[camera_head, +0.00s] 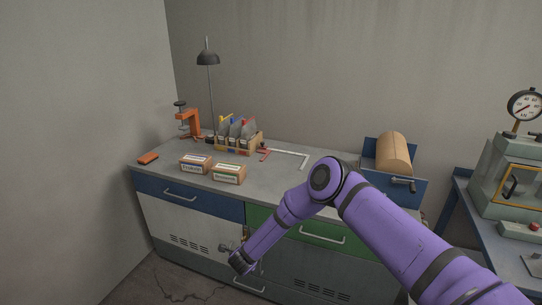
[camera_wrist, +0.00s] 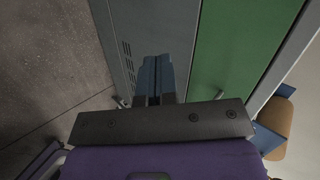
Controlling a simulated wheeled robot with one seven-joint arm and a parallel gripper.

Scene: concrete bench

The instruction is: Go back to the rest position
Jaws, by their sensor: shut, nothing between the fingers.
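My purple arm crosses the lower right of the head view and bends down in front of the bench's cabinet. My gripper (camera_head: 228,249) hangs low before the cabinet front, below the bench top. In the wrist view the two blue-grey fingers of my gripper (camera_wrist: 157,62) lie together, shut with nothing between them. Behind them are the grey cabinet panel (camera_wrist: 165,25) and the green drawer front (camera_wrist: 230,50).
A machine with a gauge (camera_head: 524,104) stands right. Floor (camera_wrist: 50,80) is clear.

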